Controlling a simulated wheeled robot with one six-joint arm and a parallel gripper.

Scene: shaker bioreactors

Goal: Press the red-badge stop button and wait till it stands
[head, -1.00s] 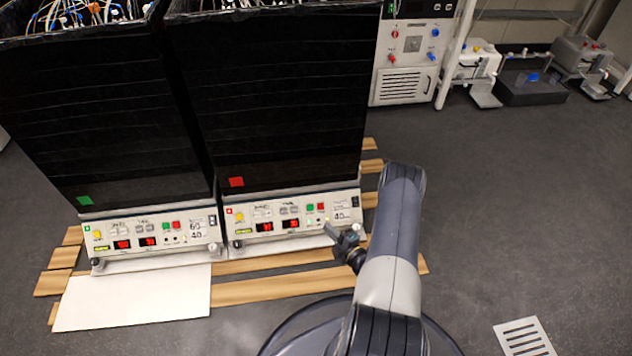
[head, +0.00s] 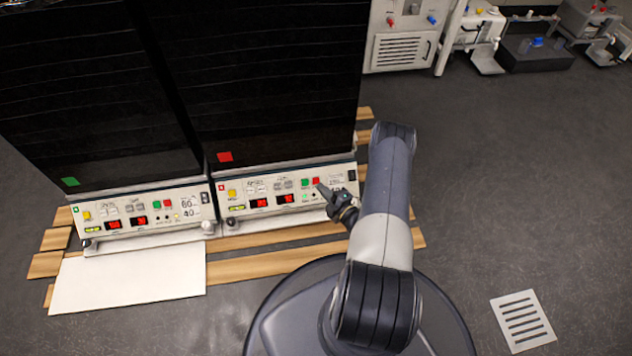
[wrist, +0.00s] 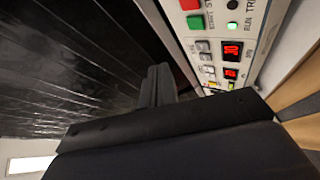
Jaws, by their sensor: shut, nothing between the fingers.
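The wrist view shows the red button (wrist: 189,4) cut by the top edge, and the green button (wrist: 195,22). My gripper (head: 322,189) is shut and empty, its tip at or just in front of the red button; contact cannot be told. The red displays (wrist: 232,49) are lit, and the RUN lamp (wrist: 232,30) glows pale green.
The left shaker has a green badge (head: 70,182) and a similar panel. A white board (head: 130,278) and wooden slats (head: 270,264) lie on the floor in front. A floor grate (head: 522,320) lies at right.

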